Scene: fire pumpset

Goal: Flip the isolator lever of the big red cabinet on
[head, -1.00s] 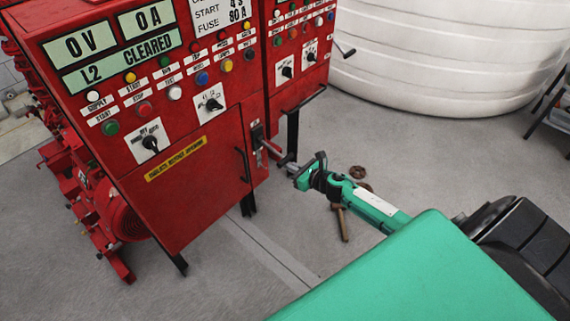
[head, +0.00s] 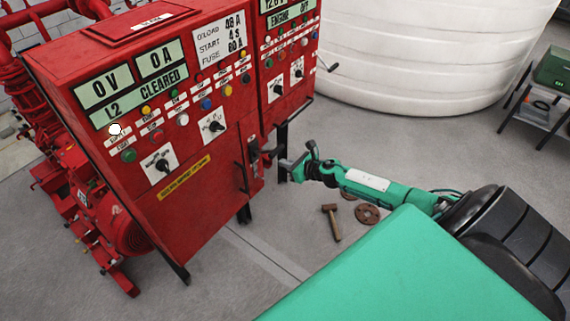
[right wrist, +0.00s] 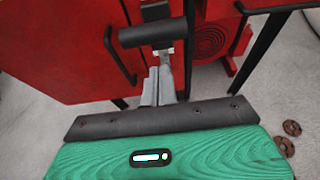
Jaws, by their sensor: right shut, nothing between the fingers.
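The big red cabinet (head: 175,130) stands left of centre in the head view, its display reading 0 V, 0 A and "L2 CLEARED". Its isolator lever (head: 256,153) is at the right edge of the front, near the door handle. In the right wrist view the lever's dark grip (right wrist: 152,34) lies crosswise just beyond my fingertips. My right gripper (head: 284,165) is just right of the lever, shut and empty. Its fingers (right wrist: 159,72) show together in the right wrist view, below the grip; whether they touch it I cannot tell. My left gripper is not in view.
A black door handle (right wrist: 119,54) is left of the fingers. A second red cabinet (head: 290,80) adjoins on the right. A hammer (head: 331,222) and brown discs (head: 367,214) lie on the floor. A white tank (head: 420,50) stands behind. Grey floor is open in front.

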